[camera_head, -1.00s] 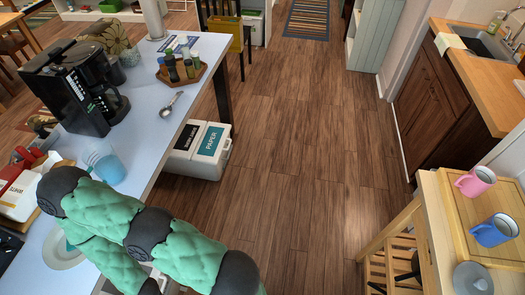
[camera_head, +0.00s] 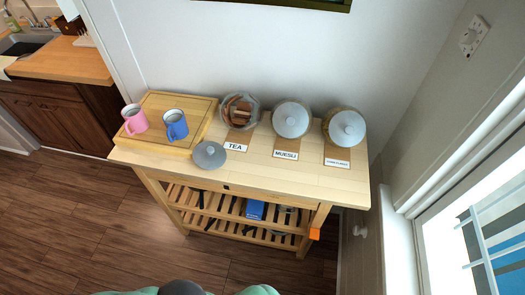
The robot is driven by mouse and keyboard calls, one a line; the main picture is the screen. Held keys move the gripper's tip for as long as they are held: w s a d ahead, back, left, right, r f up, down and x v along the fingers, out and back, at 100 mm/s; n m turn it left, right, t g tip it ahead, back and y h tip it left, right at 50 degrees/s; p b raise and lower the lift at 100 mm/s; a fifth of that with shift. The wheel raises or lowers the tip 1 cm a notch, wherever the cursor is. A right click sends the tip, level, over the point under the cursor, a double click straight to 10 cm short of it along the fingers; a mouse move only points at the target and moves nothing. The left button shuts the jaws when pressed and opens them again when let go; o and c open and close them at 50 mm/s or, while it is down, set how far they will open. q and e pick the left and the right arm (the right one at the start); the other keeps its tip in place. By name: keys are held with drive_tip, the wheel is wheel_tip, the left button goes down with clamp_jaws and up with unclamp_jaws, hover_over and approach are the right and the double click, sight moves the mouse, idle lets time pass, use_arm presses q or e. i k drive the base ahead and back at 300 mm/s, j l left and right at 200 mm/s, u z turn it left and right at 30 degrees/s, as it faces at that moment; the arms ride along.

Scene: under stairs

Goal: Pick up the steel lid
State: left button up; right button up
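A round grey steel lid (camera_head: 209,155) with a small knob lies flat on the wooden cart top (camera_head: 265,175), near its front edge. It sits just right of the cutting board and to the left of the TEA label. Two more grey lids sit on the jars at the back, one on the MUESLI jar (camera_head: 291,119) and one on the jar to its right (camera_head: 346,128). The TEA jar (camera_head: 239,109) is open, with its contents showing. Only a bit of my green arm shows at the bottom edge. Neither gripper is in view.
A raised cutting board (camera_head: 186,104) holds a pink mug (camera_head: 134,119) and a blue mug (camera_head: 175,124), left of the lid. Slatted shelves lie below the cart top. A wall stands behind, a window (camera_head: 480,235) at right. Floor is clear in front.

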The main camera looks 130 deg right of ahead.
sight(208, 155)
drive_tip(key=z, duration=3.8)
